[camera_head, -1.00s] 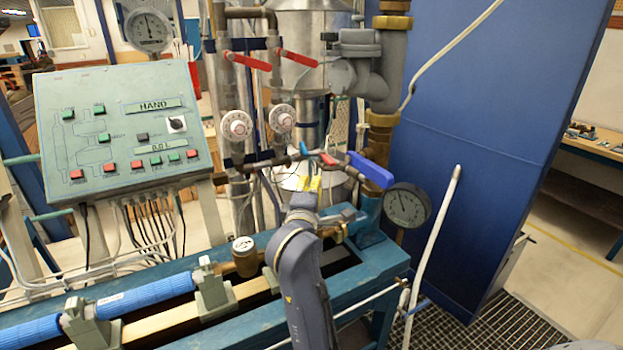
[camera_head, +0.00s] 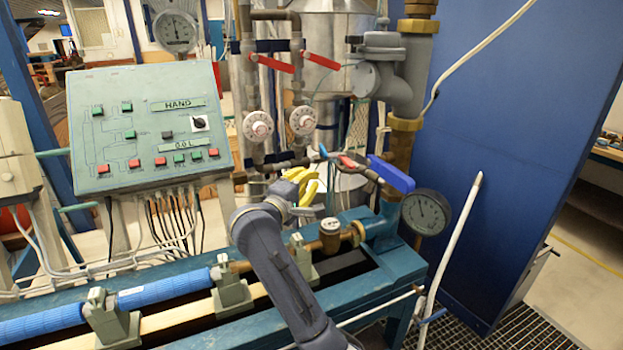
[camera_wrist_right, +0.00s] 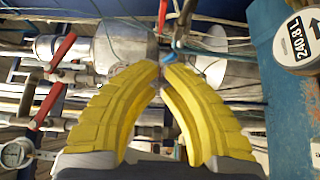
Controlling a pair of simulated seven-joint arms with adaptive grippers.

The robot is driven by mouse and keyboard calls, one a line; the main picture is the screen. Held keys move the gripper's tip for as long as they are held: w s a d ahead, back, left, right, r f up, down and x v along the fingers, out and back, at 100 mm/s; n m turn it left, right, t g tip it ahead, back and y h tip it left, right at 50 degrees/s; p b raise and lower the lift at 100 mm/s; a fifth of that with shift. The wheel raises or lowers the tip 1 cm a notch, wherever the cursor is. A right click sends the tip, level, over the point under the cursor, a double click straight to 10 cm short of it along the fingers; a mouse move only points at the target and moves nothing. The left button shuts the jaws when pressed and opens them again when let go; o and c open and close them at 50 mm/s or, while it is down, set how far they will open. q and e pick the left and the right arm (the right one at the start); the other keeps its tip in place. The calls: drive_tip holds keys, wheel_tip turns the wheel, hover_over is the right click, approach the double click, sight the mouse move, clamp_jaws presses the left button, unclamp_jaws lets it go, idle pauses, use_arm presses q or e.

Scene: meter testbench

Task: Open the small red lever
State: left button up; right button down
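The small red lever (camera_head: 348,161) is on the thin pipe at the centre of the head view, between a small blue handle (camera_head: 323,152) and the larger blue lever (camera_head: 392,176). What looks like the same small red lever (camera_wrist_right: 163,15) shows beyond the fingertips in the right wrist view. My right gripper (camera_head: 311,183) is left of and below the lever, apart from it. In the wrist view its yellow fingers (camera_wrist_right: 161,67) bow inward, with tips almost meeting and nothing visible between them. My left gripper is out of view.
Two longer red levers (camera_head: 272,64) (camera_head: 321,61) sit above white dials. A pressure gauge (camera_head: 426,212) stands right of the pipe. A green control panel (camera_head: 150,130) is at left. The blue bench rail (camera_head: 362,290) and brass fitting (camera_head: 329,234) lie below the gripper.

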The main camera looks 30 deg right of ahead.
approach(342, 159)
drive_tip(key=w, duration=0.4)
drive_tip(key=shift+s+d+f, duration=0.1)
drive_tip(key=shift+s+d, duration=0.1)
drive_tip(key=shift+d, duration=0.9)
drive_tip(key=shift+s+d, duration=0.25)
drive_tip(key=shift+d, duration=0.9)
drive_tip(key=shift+a, duration=0.1)
